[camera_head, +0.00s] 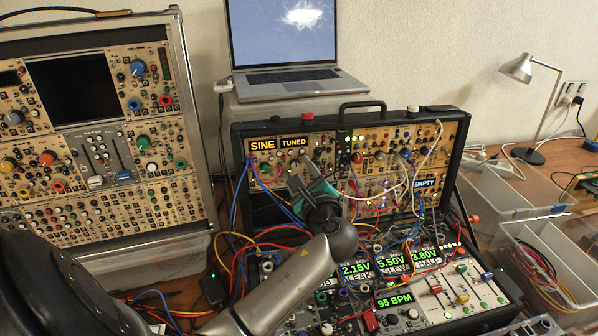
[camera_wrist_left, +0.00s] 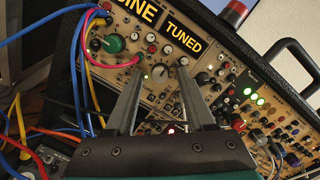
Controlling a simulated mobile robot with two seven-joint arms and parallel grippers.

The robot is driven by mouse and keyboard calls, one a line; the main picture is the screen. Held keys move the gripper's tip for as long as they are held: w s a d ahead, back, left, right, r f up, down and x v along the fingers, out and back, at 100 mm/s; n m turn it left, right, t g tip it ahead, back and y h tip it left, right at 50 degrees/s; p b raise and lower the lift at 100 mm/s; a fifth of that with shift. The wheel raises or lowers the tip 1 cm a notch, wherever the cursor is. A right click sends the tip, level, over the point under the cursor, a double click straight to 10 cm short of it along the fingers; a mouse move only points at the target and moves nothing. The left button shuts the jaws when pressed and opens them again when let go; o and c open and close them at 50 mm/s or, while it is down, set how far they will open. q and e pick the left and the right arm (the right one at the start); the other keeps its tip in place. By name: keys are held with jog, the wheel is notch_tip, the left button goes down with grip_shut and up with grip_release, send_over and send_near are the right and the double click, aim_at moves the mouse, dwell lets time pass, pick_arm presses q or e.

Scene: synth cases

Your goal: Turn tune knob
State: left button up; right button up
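The synth module (camera_head: 290,165) with the SINE and TUNED labels stands in the upper left of the black case. It also shows in the left wrist view (camera_wrist_left: 120,25), with a green knob (camera_wrist_left: 113,43) and several smaller knobs. A small pale knob (camera_wrist_left: 158,71) appears between my fingertips; I cannot read which knob is the tune knob. My left gripper (camera_head: 303,178) is in front of this module's lower part. Its two fingers stand apart in the left wrist view (camera_wrist_left: 160,72), with nothing clearly held. Contact with the knob cannot be told. My right gripper is not in view.
Patch cables (camera_head: 240,250) hang around the module and over the lower panel. A laptop (camera_head: 285,75) stands behind the case. Another synth case (camera_head: 200,140) is at left. Clear bins (camera_head: 550,235) and a lamp (camera_head: 518,68) are at right.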

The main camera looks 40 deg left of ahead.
pick_arm(q)
jog(key=p+v, duration=0.1)
jog(key=v, duration=1.4)
jog(key=shift+s+d, duration=0.1)
